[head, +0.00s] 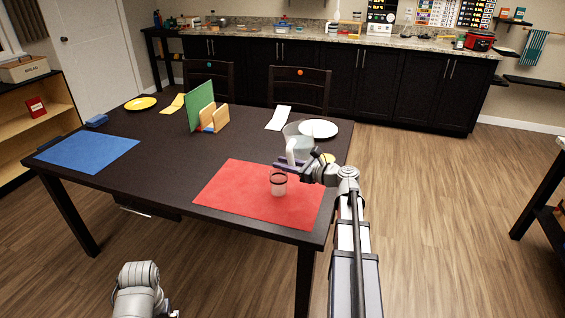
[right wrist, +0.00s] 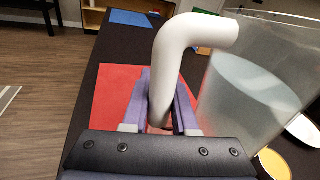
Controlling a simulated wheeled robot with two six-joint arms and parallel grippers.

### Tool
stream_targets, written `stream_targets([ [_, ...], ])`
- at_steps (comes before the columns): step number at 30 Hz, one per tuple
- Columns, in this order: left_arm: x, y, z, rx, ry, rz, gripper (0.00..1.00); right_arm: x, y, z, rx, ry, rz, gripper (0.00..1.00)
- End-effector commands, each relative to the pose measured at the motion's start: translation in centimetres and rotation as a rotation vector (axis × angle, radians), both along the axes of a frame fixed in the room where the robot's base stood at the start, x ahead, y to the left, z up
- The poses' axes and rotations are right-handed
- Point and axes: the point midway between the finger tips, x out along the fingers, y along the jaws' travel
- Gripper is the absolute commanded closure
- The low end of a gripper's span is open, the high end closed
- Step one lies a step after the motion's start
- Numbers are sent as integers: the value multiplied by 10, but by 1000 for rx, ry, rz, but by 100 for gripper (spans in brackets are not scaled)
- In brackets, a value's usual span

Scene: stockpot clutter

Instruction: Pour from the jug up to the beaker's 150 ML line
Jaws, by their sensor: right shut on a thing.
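The jug (head: 298,131) is clear with a white handle and looks roughly upright, beyond and slightly right of the beaker. My right gripper (head: 284,166) is shut on the jug's handle. In the right wrist view the handle (right wrist: 187,50) runs down between the purple fingers, and the jug's clear body (right wrist: 250,95) holds pale liquid. The beaker (head: 278,184) stands upright on the red mat (head: 240,195), in front of the gripper. Its lower part looks pale; its marks are too small to read. Only part of my left arm shows at the bottom left, without its gripper.
A white plate (head: 320,129) and a yellow round thing (head: 327,158) are close to the jug. A white napkin (head: 279,118), a green board in a wooden holder (head: 213,119), a blue mat (head: 88,152) and a yellow plate (head: 140,103) lie farther off. The table's middle is clear.

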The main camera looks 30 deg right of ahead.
Motion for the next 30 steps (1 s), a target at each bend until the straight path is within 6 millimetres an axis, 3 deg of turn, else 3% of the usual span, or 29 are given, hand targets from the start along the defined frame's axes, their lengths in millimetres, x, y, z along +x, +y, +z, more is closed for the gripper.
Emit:
stream_targets([
  [30,0,0,33,0,0,0,0,-6,-14,4,-169,72,0,100],
])
